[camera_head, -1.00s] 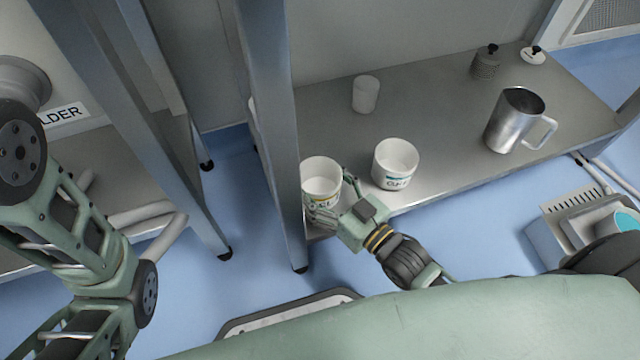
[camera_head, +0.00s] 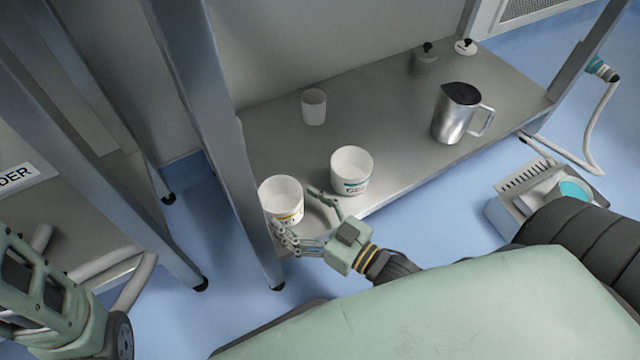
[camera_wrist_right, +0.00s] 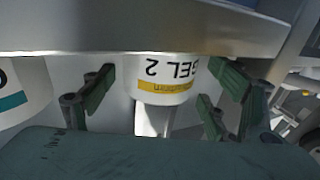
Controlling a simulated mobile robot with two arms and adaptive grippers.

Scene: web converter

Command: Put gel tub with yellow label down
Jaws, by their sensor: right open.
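The gel tub with the yellow label (camera_head: 281,201) stands upright on the metal shelf (camera_head: 400,160), close to the shelf's left post. It is white and open at the top. In the right wrist view, the tub (camera_wrist_right: 165,72) reads "GEL 2" above a yellow band and appears upside down between the spread fingers. My right gripper (camera_head: 305,217) is open at the shelf's front edge, with its fingers apart and the tub just beyond them. In the head view my left arm shows at the lower left, but its gripper is out of view.
A second white tub with a teal label (camera_head: 351,172) stands close on the right. The post (camera_head: 217,130) is tight on the left.

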